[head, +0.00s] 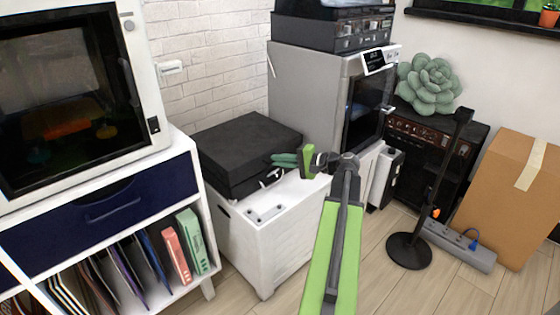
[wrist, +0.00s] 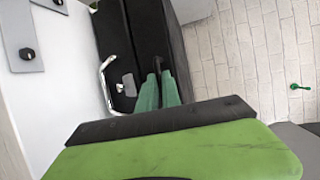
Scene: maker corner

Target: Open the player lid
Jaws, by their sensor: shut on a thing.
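The player (head: 222,180) is a black case on a white cabinet, with its flat black lid (head: 245,138) down. A silver handle (wrist: 108,85) shows on its front in the wrist view. My gripper (head: 273,160) is at the right front edge of the lid, its green fingers close together. In the wrist view its fingertips (wrist: 158,70) meet the dark lid edge (wrist: 150,30) and are shut on it. The exact contact is small and partly hidden by the fingers.
The white cabinet top (head: 285,200) holds a metal plate with knobs (head: 265,214) in front of the player. A grey machine (head: 310,95) stands close behind on the right. A shelf unit (head: 185,165) is at left. The brick wall (head: 215,60) is behind.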

